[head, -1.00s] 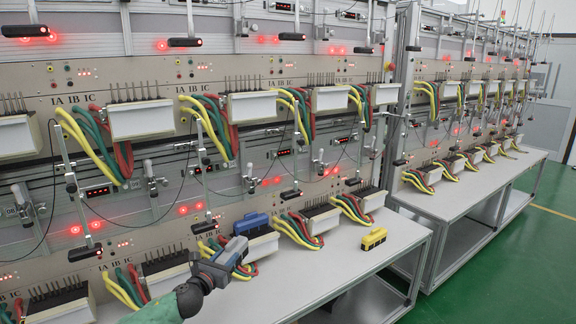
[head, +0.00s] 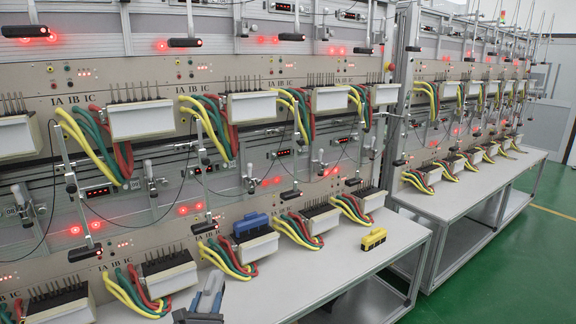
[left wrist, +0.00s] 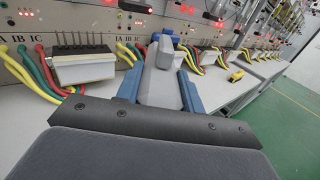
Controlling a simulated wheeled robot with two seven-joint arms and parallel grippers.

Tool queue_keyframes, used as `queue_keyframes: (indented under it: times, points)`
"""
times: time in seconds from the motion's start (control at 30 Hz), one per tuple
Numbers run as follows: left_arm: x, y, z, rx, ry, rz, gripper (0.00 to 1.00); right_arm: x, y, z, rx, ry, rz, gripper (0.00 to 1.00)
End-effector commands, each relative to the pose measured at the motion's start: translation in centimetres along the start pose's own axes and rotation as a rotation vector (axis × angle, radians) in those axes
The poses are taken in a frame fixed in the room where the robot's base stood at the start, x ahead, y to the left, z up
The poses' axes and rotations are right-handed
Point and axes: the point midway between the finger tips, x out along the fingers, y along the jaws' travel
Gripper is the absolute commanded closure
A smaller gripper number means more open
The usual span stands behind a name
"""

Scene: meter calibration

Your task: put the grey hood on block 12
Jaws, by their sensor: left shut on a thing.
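My left gripper (head: 208,296) is at the bottom of the head view, over the near part of the bench. Its blue fingers are shut on the grey hood (head: 211,283), which also shows between them in the left wrist view (left wrist: 164,88). The hood is apart from the blocks. The lower row holds several pale blocks with dark pins on top, including one bare block (head: 170,273) just left of the gripper. No number 12 is readable, so I cannot tell which is block 12. My right gripper is not in view.
A blue hood (head: 251,224) sits on a lower-row block beyond my gripper. A yellow hood (head: 374,239) lies on the bench (head: 320,265) at the right. Yellow, green and red cables bulge out beside the blocks. Bench space in front is mostly clear.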

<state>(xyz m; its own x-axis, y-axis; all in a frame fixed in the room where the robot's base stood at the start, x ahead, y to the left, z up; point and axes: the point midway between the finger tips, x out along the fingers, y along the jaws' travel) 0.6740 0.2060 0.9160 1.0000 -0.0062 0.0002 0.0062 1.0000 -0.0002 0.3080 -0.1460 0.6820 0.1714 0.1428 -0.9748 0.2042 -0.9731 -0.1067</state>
Motion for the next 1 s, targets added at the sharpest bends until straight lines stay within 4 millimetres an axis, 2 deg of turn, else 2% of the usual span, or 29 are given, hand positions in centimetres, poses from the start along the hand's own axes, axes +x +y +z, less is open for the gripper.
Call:
queue_keyframes:
  times: [0.03,0.2,0.4,0.6,1.0]
  points:
    - [-0.9,0.0,-1.3,0.0,0.007,0.002,0.89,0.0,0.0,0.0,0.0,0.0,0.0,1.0]
    - [-3.1,0.1,-4.8,0.0,0.005,0.007,0.89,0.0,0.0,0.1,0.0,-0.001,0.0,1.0]
    - [-5.0,0.0,-7.6,0.001,0.002,0.007,0.89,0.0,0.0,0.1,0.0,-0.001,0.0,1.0]
    - [-5.7,0.0,-8.6,-0.001,0.001,0.007,0.89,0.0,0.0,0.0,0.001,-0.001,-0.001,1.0]
    - [-5.7,0.0,-8.6,-0.003,0.0,0.007,0.89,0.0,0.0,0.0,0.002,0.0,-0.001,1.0]
